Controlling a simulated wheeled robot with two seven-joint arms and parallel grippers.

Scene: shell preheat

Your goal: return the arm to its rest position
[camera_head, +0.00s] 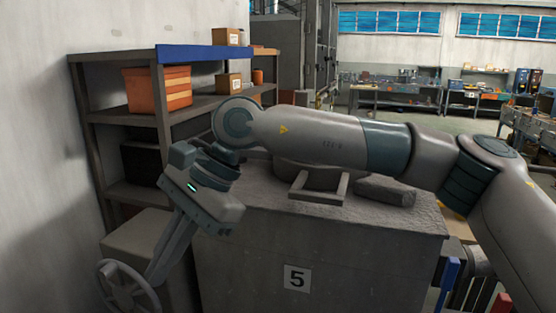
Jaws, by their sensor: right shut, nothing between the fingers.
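My right arm (310,135) reaches across the view from the right edge to the left. Its wrist bends down at the left, in front of the shelf. My right gripper (157,273) points down and to the left, its fingers shut with nothing visible between them. The fingertips appear close to a grey spoked handwheel (106,273) at the lower left; I cannot tell whether they touch it. My left gripper is not in view.
A grey block marked 5 (340,255) stands below my forearm. A square-handled object (318,198) and a dark slab (386,191) lie on it. A shelf (100,117) with an orange crate (158,90) stands behind. Workbenches (400,97) are farther back; open floor shows at right.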

